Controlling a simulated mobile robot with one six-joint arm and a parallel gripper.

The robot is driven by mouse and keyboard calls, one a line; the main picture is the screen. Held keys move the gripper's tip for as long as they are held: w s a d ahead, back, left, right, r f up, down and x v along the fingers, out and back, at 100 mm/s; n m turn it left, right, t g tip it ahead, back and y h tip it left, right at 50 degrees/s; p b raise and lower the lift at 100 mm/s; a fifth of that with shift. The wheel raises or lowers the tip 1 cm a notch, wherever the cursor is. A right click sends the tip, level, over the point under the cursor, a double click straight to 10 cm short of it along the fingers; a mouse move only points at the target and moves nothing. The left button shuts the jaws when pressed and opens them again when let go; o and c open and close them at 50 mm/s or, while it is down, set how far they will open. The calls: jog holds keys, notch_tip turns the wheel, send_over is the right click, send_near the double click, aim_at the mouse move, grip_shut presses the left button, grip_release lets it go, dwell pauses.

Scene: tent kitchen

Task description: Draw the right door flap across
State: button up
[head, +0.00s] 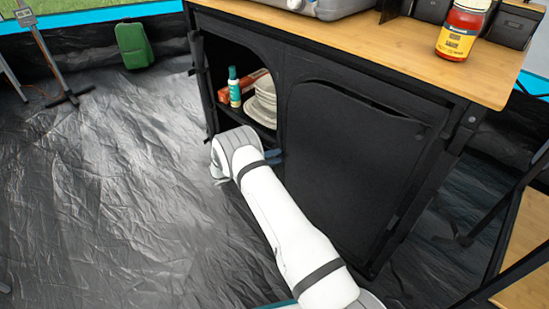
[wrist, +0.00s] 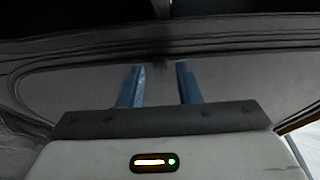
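The black fabric cabinet (head: 245,42) stands under the wooden counter. Its right door flap (head: 350,165) covers the right opening, with a curved loose-looking edge near the top. The left opening is uncovered and shows the shelf inside. My gripper (head: 275,156) is at the lower part of the left opening, near the middle of the cabinet front; my wrist hides most of it. In the wrist view my gripper (wrist: 160,72) has its two blue fingers apart with nothing between them. They point at a dark grey fabric surface (wrist: 75,80) with a curved seam; contact cannot be told.
A green-capped bottle (head: 234,88), stacked plates (head: 263,104) and a reddish box (head: 226,96) are in the left opening. A red jar (head: 461,30) stands on the counter (head: 390,50). A green container (head: 134,46) sits at the back left.

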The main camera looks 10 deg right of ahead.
jog(key=s+a+p, duration=0.1)
jog(key=a+p, duration=0.1)
jog(key=a, duration=0.5)
jog(key=shift+s+a, duration=0.25)
jog(key=shift+a, duration=0.1)
jog(key=s+d+r+m+g+y+p, duration=0.2)
jog(key=s+d+r+m+y+p, duration=0.25)
jog(key=r, duration=0.85)
jog(key=s+d+r+m+g+y+p, duration=0.1)
jog(key=s+r+m+p, duration=0.45)
jog(key=r, duration=0.75)
jog(key=s+d+r+m+g+y+p, duration=0.25)
jog(key=r+m+p, duration=0.45)
jog(key=r, duration=0.5)
jog(key=s+a+r+m+t+y+p, duration=0.2)
jog(key=s+r+m+t+y+p, duration=0.2)
jog(key=s+r+m+y+p, duration=0.5)
jog(key=s+r+m+p, duration=0.6)
jog(key=s+r+m, duration=0.6)
jog(key=s+r, duration=0.4)
jog(key=shift+s+a+r+t+y+p, duration=0.15)
jog(key=shift+s+r+t+y+p, duration=0.1)
jog(key=shift+t+y+p, duration=0.1)
